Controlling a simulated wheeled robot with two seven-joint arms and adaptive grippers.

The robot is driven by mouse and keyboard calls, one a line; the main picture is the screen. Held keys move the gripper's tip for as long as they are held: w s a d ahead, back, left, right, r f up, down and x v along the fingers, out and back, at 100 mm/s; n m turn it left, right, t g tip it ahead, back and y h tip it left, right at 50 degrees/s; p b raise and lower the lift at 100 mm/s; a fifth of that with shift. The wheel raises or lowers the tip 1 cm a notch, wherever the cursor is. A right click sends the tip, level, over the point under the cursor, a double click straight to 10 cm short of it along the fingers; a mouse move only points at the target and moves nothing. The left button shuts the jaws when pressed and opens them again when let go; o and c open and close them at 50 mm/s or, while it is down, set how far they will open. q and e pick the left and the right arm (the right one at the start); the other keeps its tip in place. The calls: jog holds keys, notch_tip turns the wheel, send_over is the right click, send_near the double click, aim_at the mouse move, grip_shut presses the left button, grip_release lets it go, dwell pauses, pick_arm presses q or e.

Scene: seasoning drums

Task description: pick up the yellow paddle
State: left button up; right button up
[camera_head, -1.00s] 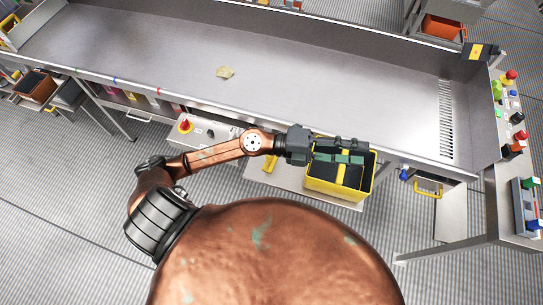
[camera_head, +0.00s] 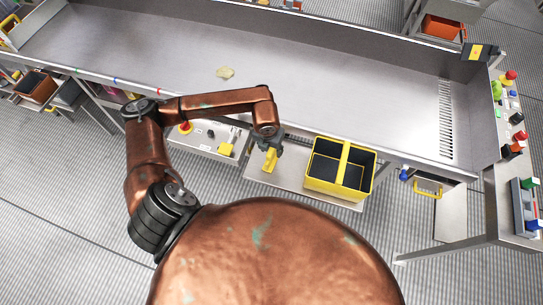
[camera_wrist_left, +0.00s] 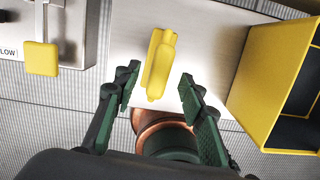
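The yellow paddle (camera_head: 269,161), a long yellow piece, lies on the light metal shelf to the left of the yellow two-part crate. In the left wrist view the paddle (camera_wrist_left: 160,62) shows between and beyond the fingertips. My left gripper (camera_head: 272,148) is over the paddle, pointing down at it. In the left wrist view the gripper (camera_wrist_left: 160,75) is open, with one dark green finger on each side of the paddle and visible gaps. I cannot tell how high the fingers are above the shelf. My right gripper is not in view.
The yellow crate (camera_head: 310,178) with dark compartments stands close on the right. A control panel (camera_head: 205,141) with a yellow flap (camera_head: 226,149) and a red button is on the left.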

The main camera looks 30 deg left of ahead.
pick_arm(q)
jog(key=f, duration=0.4)
jog(key=shift+w+a+f, duration=0.1)
jog(key=shift+w+a, duration=0.05)
jog(key=shift+w, duration=0.25)
jog(key=shift+c, duration=0.2)
grip_shut()
